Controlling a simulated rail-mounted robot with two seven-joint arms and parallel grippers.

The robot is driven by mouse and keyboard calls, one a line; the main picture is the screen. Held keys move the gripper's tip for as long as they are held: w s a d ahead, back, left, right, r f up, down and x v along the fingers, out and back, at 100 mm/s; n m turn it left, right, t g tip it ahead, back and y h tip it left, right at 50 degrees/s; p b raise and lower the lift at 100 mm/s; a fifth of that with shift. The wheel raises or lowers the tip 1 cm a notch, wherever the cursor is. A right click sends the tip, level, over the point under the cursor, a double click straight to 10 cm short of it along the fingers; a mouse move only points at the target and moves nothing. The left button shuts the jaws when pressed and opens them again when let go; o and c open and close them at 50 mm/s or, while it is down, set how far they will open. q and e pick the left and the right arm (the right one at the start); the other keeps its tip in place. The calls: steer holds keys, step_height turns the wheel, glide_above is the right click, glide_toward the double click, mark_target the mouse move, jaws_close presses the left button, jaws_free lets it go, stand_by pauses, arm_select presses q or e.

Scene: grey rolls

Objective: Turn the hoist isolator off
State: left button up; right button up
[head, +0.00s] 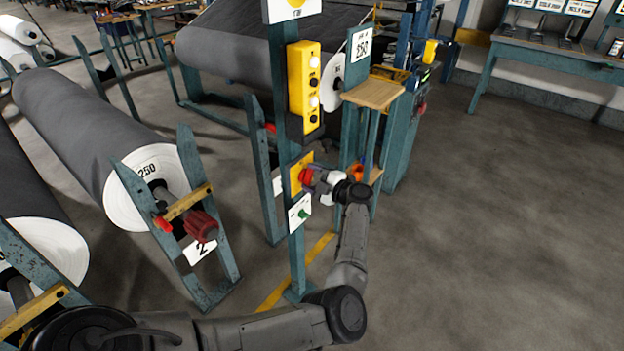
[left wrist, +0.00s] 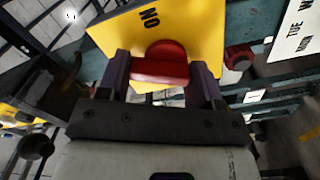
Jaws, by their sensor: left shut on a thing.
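The hoist isolator is a yellow plate (head: 296,165) on a teal post, with a red rotary handle (head: 305,176). In the left wrist view the yellow plate (left wrist: 115,38) carries black "ON" lettering above the red handle (left wrist: 160,68). My left gripper (head: 312,178) reaches the plate from the right in the head view. Its two fingers stand on either side of the red handle and are shut on it. The gripper covers part of the handle and plate in the head view. My right gripper is in neither view.
A yellow button box (head: 304,80) hangs above the isolator on the same post. A white plate with a green knob (head: 303,213) is just below. A grey roll (head: 95,125) on a teal stand is at left. Open floor (head: 500,220) lies to the right.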

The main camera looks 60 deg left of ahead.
arm_select(q)
steer(key=n+b, duration=0.1)
steer(key=n, duration=0.3)
steer(key=shift+s, duration=0.1)
steer(key=shift+n+b, duration=0.55)
steer(key=shift+n, duration=0.25)
steer(key=o, duration=0.9)
steer(key=shift+d, duration=0.1)
steer(key=p+v, duration=0.2)
steer(key=v, duration=1.1)
steer(key=shift+d+p, duration=0.4)
